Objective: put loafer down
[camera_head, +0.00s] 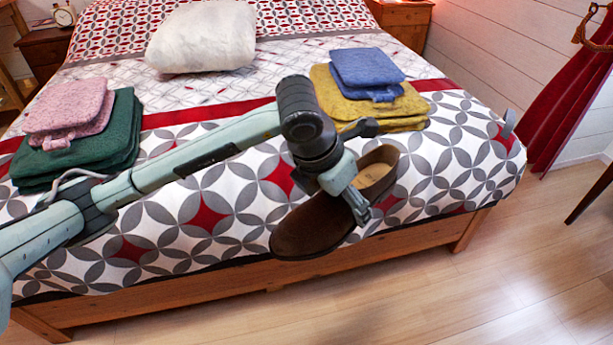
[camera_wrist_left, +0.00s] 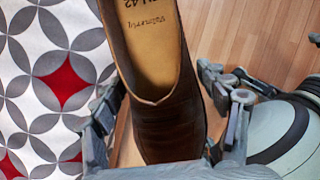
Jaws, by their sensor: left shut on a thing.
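A brown suede loafer (camera_head: 303,229) with a tan insole hangs in my left gripper (camera_head: 357,203), in front of the bed's foot end in the head view. The gripper is shut on the shoe's sides. In the left wrist view the loafer (camera_wrist_left: 168,128) sits between the two fingers of my left gripper (camera_wrist_left: 165,135), with its opening and insole lettering facing the camera. What is beneath the shoe's sole is hidden. Part of my right gripper (camera_wrist_left: 232,82) shows at the right of the left wrist view, partly covered; its opening is unclear.
The bed (camera_head: 230,225) fills the middle. Folded yellow (camera_head: 410,107) and blue towels (camera_head: 367,67) lie at its right, pink (camera_head: 68,104) and green ones (camera_head: 122,125) at its left. A white pillow (camera_head: 203,38) lies behind. Wooden floor (camera_head: 480,285) is clear in front.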

